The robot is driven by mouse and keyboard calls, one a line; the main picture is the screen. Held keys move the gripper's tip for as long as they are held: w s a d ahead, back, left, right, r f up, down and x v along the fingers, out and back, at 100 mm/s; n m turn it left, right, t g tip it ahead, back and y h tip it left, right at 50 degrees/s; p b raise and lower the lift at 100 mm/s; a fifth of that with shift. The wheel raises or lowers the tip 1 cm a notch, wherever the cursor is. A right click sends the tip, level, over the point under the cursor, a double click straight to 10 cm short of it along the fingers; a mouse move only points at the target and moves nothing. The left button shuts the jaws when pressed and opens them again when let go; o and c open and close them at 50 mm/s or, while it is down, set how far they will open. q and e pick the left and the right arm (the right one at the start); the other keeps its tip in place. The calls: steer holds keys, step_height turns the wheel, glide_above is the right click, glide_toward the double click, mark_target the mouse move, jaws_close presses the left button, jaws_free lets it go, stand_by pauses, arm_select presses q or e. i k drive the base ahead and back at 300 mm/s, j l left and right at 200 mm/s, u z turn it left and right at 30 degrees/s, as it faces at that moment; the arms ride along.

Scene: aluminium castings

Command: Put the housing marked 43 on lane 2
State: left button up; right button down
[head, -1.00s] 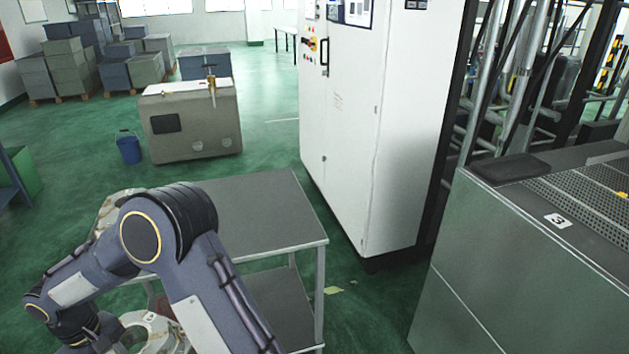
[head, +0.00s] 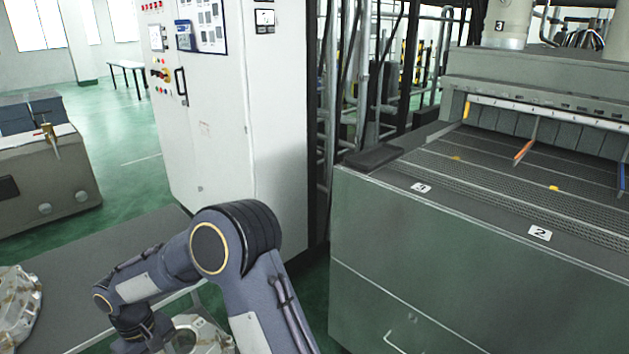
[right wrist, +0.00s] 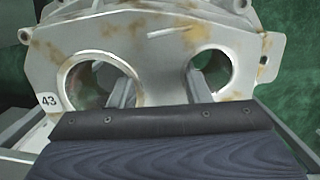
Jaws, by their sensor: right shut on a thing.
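The housing marked 43 (right wrist: 150,50), a pale metal casting with brownish stains and two round holes, fills the right wrist view, its tag at the left edge. My right gripper (right wrist: 160,90) is shut on it, with a finger at each hole. In the head view a casting (head: 203,337) shows partly at the bottom below my right arm, at the cart's edge. Lane 2 is on the grey-green machine (head: 430,265) at right, with a white 2 label (head: 540,233) on its front edge; its mesh surface looks clear near the label. My left gripper is not in view.
Another casting (head: 17,305) sits on the dark-topped cart (head: 100,262) at left. Orange and blue dividers (head: 524,151) run along the mesh. A tall white cabinet (head: 235,110) stands behind my arm.

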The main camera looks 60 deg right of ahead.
mark_target(560, 190)
steer(key=z, duration=1.7)
